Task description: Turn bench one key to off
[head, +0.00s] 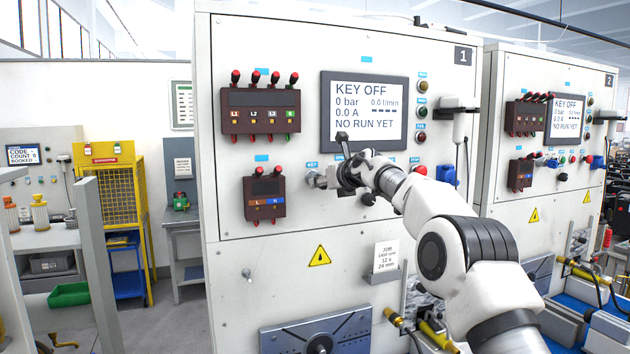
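Bench one (300,220) is the light grey cabinet marked 1. Its screen (364,112) reads KEY OFF, 0 bar, 0.0 l/min, 0.0 A and NO RUN YET. The key switch (312,179) is a small silver round part under a blue KEY label, left of the screen's lower edge. My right gripper (328,178), black on a white arm from the lower right, is right beside the key switch and partly covers it. I cannot tell whether its fingers touch the key or how far they are closed. My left gripper is not in view.
Red-tipped terminal blocks (261,111) stick out left of the screen. A red button (418,170) and a blue part (446,175) sit right of my gripper. Bench two (508,80) stands at right. A yellow cage (115,195) stands at left.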

